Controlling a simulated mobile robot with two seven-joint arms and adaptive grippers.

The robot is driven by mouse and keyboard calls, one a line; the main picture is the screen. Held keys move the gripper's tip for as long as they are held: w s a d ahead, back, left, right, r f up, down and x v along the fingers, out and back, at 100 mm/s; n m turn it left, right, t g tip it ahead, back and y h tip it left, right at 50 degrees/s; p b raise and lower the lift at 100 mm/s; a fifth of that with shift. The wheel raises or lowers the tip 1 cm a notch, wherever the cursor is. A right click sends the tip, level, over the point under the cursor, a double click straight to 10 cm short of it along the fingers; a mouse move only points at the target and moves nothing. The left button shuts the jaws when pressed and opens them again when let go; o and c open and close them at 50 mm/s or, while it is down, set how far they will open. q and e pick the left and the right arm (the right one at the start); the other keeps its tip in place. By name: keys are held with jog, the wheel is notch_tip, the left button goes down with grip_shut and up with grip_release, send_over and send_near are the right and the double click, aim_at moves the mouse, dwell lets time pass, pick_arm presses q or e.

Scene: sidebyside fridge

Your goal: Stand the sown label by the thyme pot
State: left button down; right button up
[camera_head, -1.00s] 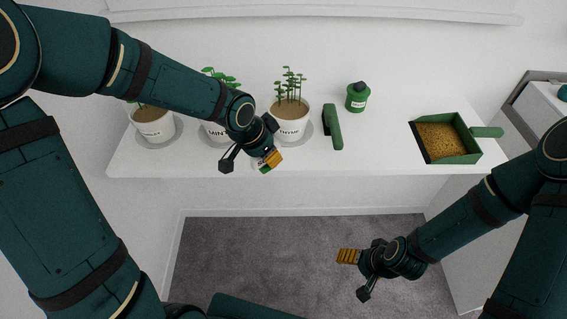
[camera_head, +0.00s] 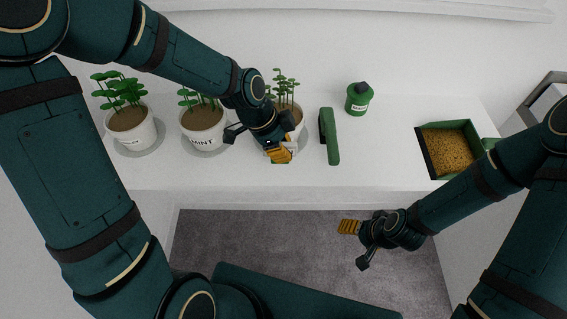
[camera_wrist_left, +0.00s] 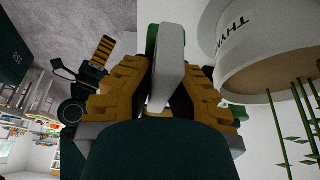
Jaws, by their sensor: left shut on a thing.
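My left gripper (camera_head: 280,153) is shut on the sown label, just in front of the thyme pot (camera_head: 298,116) and partly covering it. In the left wrist view the label (camera_wrist_left: 170,58) is a thin pale plate with a green part, between the yellow fingers; its writing cannot be read. The thyme pot (camera_wrist_left: 268,62) shows there at upper right, white with dark letters, beside the label and apart from it. Whether the label touches the shelf cannot be told. My right gripper (camera_head: 349,227) hangs over the floor, in front of the shelf; its finger gap is not clear.
The mint pot (camera_head: 203,135) and another plant pot (camera_head: 131,130) stand on saucers to the left. A green tool-like object (camera_head: 329,137) lies right of the thyme pot.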

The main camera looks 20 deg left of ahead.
pick_arm(q)
notch_tip(320, 180, down, 6)
jog(key=shift+s+b, duration=0.1)
jog(key=shift+b, duration=0.25)
jog(key=shift+f, duration=0.4)
jog(key=shift+f, duration=0.1)
jog(key=c, duration=1.1)
grip_release()
jog(key=shift+c, duration=0.2)
jog(key=shift+a+r, duration=0.15)
jog(key=shift+r, duration=0.3)
jog(key=p+v, duration=0.1)
jog(key=v, duration=1)
jog(key=shift+a+r+p, duration=0.15)
jog(key=shift+p, duration=0.15)
